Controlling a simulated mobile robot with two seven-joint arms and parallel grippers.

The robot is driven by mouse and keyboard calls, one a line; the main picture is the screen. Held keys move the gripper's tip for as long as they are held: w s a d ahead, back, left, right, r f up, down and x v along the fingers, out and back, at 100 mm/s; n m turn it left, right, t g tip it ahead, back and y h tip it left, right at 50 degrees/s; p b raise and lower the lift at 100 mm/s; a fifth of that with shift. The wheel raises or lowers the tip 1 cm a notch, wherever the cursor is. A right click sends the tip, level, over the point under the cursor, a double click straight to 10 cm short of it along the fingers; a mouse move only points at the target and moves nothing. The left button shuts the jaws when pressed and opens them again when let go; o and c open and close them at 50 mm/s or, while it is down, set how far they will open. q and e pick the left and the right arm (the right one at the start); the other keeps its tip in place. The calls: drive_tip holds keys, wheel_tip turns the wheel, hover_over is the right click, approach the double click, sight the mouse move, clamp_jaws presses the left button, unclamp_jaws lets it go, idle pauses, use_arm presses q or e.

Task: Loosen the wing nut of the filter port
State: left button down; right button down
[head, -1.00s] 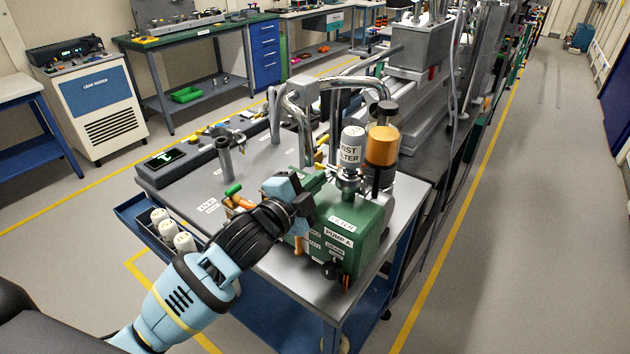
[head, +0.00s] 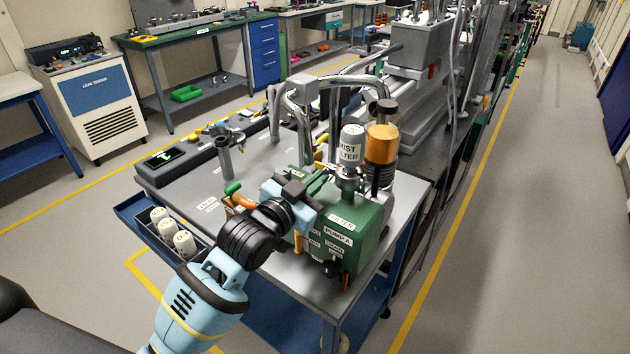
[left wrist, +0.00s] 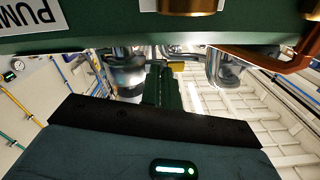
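The green pump (head: 365,222), labelled PUMP A, stands on the cart's grey top. The white mist filter (head: 351,146) rises from the filter port (head: 348,174) on top of the pump. The port's metal clamp is small here, and I cannot make out the wing nut. My left gripper (head: 318,184) is over the pump's left top edge, just left of the port, and its fingers point towards it. I cannot tell whether it touches anything or how far it is open. In the left wrist view the pump's green body (left wrist: 180,32) fills the top. My right gripper is not in view.
An orange-topped canister (head: 382,146) stands right of the mist filter. Bent metal pipes (head: 290,105) rise behind the pump. A blue side tray (head: 135,212) holds white bottles (head: 170,232). The cart top (head: 190,180) left of the pump is partly clear.

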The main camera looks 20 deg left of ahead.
use_arm(q)
drive_tip(key=shift+r+n, duration=0.1)
drive_tip(key=shift+n, duration=0.7)
drive_tip(key=c, duration=2.1)
unclamp_jaws()
drive_tip(key=o, duration=0.5)
drive_tip(key=shift+c, duration=0.2)
